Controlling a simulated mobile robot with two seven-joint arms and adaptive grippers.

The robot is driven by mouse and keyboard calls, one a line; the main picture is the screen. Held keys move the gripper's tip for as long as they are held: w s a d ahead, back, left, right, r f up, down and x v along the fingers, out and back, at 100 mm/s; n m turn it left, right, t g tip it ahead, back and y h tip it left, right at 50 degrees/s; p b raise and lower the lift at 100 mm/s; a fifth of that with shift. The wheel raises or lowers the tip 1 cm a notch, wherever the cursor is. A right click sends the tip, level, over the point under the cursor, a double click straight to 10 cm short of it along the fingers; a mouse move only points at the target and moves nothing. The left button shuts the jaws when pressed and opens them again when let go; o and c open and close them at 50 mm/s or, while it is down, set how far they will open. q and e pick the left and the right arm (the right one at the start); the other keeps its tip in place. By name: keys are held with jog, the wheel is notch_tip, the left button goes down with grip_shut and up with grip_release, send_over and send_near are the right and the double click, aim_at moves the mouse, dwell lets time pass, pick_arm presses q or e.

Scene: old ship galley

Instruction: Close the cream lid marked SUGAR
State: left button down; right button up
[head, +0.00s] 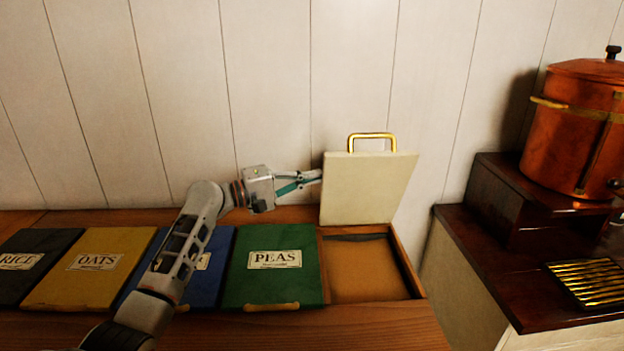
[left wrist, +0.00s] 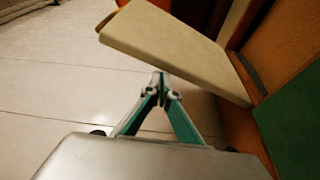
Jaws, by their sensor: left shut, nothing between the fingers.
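The cream lid (head: 367,188) stands raised, nearly upright, at the back of an open bin (head: 372,268). Its brass handle (head: 372,136) is at the top edge. No SUGAR label shows on the face turned to me. My left gripper (head: 318,176) is shut and empty, its tips at the lid's left edge in the head view. In the left wrist view the shut fingertips (left wrist: 160,78) are close to the cream lid (left wrist: 175,48), beside its edge; I cannot tell if they touch. My right gripper is not in view.
Left of the open bin are closed lids: green PEAS (head: 275,282), a blue one (head: 216,262) partly behind my left arm, yellow OATS (head: 62,287) and dark RICE (head: 22,285). The plank wall (head: 270,80) is behind. A copper pot (head: 575,135) stands on a dark counter at right.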

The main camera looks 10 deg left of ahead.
pick_arm(q)
jog(key=s+d+f, duration=0.1)
jog(key=s+f, duration=0.2)
jog(key=s, duration=0.4)
jog(key=shift+d+f, duration=0.2)
jog(key=shift+f, duration=0.2)
jog(key=shift+r, duration=0.1)
